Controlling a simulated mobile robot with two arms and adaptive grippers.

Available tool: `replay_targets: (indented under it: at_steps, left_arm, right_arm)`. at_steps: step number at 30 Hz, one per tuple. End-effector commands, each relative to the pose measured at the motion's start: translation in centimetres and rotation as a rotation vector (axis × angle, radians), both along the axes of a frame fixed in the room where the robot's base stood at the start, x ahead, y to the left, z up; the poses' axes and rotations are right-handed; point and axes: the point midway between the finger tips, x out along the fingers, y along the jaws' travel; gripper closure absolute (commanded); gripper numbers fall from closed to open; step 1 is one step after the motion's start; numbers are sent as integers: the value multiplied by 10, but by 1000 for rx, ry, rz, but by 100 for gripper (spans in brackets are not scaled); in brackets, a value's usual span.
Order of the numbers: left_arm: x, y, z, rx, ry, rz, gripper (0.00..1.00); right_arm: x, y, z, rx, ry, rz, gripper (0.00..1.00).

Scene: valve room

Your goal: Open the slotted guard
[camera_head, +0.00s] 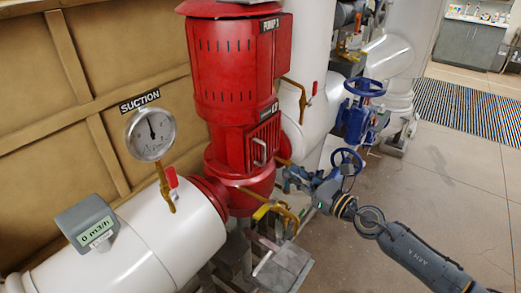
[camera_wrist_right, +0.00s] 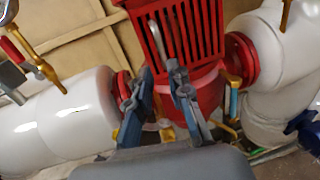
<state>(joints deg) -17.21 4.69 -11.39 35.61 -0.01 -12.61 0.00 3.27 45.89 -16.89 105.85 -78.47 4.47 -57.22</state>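The slotted guard (camera_head: 264,143) is a red panel with vertical slots on the lower part of the red pump, and it looks closed. A light bar handle (camera_head: 260,150) stands upright on its front. In the right wrist view the guard (camera_wrist_right: 196,28) fills the top middle, with the handle (camera_wrist_right: 158,42) near its left side. My right gripper (camera_head: 290,178) is to the lower right of the guard. In the wrist view its two fingers (camera_wrist_right: 152,82) are apart with nothing between them, below the handle and not touching it. My left gripper is not in view.
A white pipe (camera_head: 150,240) with a gauge (camera_head: 151,134) runs left of the pump. Yellow valve levers (camera_head: 270,210) and a metal support (camera_head: 283,267) sit below the guard. Blue handwheels (camera_head: 364,87) stand behind on the right. The floor (camera_head: 430,210) at right is clear.

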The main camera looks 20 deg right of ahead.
Motion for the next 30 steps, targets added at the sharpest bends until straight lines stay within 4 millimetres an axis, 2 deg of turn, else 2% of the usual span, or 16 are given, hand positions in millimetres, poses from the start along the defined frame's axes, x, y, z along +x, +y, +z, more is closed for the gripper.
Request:
replay_targets:
  at_steps: [1,6,15,21,30]
  left_arm:
    - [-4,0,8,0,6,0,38]
    - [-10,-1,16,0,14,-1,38]
    - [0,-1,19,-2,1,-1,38]
    - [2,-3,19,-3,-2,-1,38]
    - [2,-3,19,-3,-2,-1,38]
  right_arm:
    - [9,5,6,3,-3,0,81]
    - [43,22,5,6,-4,-1,81]
    - [91,46,2,6,0,-2,81]
    - [104,53,1,4,1,0,81]
    - [106,53,1,4,1,-1,81]
